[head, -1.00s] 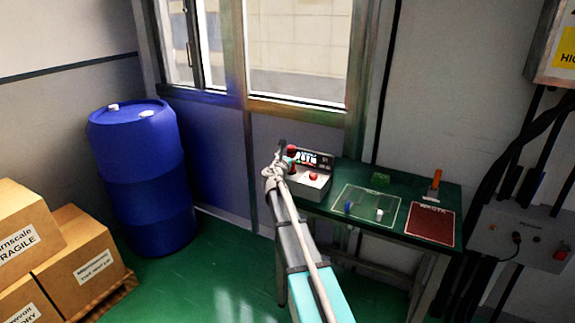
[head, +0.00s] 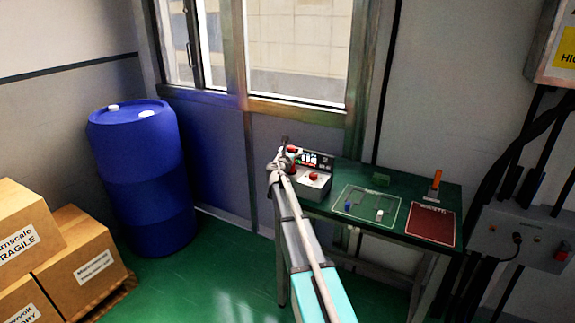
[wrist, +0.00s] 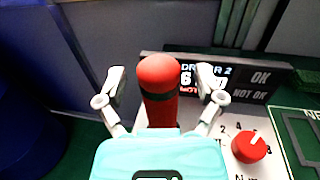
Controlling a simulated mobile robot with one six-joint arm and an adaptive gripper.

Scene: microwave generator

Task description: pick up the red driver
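The red driver (wrist: 158,80) stands upright in the wrist view, its rounded red top toward the camera and a dark band below it. In the head view its red top (head: 292,150) shows small at the grey control box (head: 315,186), beside my gripper (head: 284,158). In the wrist view my gripper (wrist: 160,82) is open, with one finger on each side of the driver and a visible gap on both sides. The driver's lower end is hidden behind the teal gripper body.
The green table (head: 395,183) holds an outlined area with a blue piece (head: 348,203) and a white piece (head: 379,214), a red mat (head: 431,224) and an orange-handled tool (head: 436,184). A display (wrist: 230,82) stands behind the driver. A red knob (wrist: 249,146) is to its right.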

